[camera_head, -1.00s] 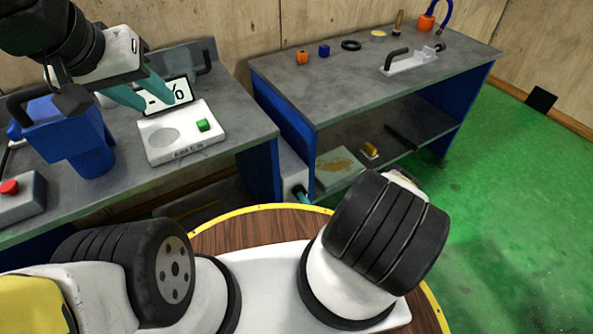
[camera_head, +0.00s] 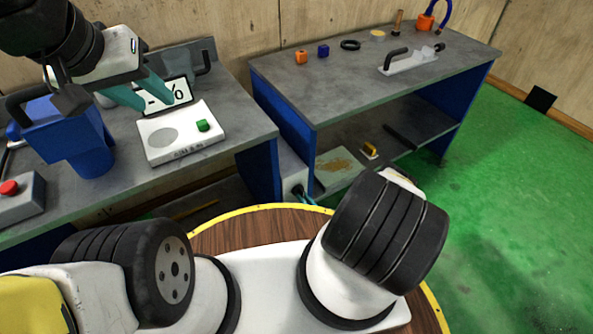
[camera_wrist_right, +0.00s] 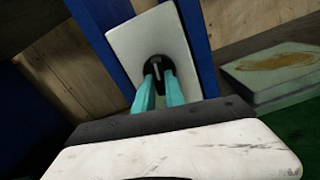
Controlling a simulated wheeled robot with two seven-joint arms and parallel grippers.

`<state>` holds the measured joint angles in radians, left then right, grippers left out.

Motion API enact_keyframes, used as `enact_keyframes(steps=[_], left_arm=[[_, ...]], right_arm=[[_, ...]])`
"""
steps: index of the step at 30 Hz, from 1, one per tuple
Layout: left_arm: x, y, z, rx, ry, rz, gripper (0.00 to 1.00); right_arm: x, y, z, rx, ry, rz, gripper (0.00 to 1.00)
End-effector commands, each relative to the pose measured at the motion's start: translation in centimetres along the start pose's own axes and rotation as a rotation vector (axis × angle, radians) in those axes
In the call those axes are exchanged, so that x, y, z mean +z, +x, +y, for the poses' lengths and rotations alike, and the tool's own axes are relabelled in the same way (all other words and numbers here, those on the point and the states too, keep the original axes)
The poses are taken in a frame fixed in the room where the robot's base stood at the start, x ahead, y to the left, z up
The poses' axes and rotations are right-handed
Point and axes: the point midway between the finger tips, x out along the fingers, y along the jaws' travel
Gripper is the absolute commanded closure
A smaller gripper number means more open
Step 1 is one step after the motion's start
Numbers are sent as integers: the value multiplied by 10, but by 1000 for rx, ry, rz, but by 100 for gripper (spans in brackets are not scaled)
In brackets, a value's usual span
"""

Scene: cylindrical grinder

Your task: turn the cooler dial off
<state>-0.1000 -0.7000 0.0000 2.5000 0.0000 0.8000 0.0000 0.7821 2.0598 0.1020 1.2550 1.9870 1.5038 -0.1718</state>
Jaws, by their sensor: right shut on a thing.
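The cooler dial (camera_wrist_right: 156,66) is a small black knob with a pale pointer line, on a white box face (camera_wrist_right: 125,38) in the right wrist view. In the head view the white box (camera_head: 292,167) sits beside the right bench's blue leg, with the dial small and dark. My right gripper's teal fingers (camera_wrist_right: 160,86) are shut on the dial's knob, one on each side. They also show at the box in the head view (camera_head: 305,196). My left gripper (camera_head: 143,92) is open over the left bench, near a sign with a percent mark (camera_head: 168,94).
The left bench (camera_head: 232,94) holds a white scale with a green cube (camera_head: 203,125), a blue jug (camera_head: 75,135) and a red-button box (camera_head: 25,195). The right bench (camera_head: 290,85) holds small parts. Green floor is open at right.

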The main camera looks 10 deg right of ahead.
Motion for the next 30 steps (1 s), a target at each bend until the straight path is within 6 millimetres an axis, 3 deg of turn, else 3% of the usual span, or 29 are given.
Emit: enact_keyframes(steps=[12, 28, 29, 30], left_arm=[[0, 0, 0, 0, 0, 0, 64], [0, 0, 0, 0, 0, 0, 64], [0, 0, 0, 0, 0, 0, 64], [0, 0, 0, 0, 0, 0, 64]], right_arm=[[-2, -1, 0, 0, -171, 6, 100], [-2, -2, -1, 0, -192, 6, 100], [-2, -2, -1, 0, -192, 6, 80], [-2, -2, -1, 0, -191, 6, 72]])
